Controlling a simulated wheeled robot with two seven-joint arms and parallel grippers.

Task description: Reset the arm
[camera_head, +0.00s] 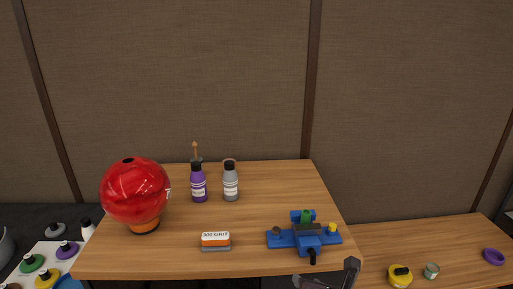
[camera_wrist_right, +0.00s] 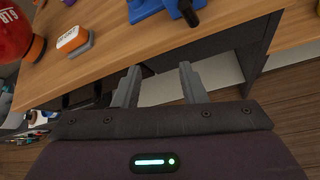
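My right gripper (camera_head: 326,271) shows at the bottom edge of the head view, just in front of the table's front edge, near a blue vise-like fixture (camera_head: 284,238). In the right wrist view my right gripper (camera_wrist_right: 160,67) has its two grey fingers spread apart with nothing between them. The fingers point toward the table's front edge, and the fixture (camera_wrist_right: 160,8) lies beyond them. My left gripper is in neither view.
The wooden table (camera_head: 270,195) holds a glossy red ball (camera_head: 136,190) on an orange base, a purple bottle (camera_head: 198,186), a grey bottle (camera_head: 231,184) and an orange-and-white grit block (camera_head: 216,240). A lower right table (camera_head: 450,245) holds small items. The table's middle is clear.

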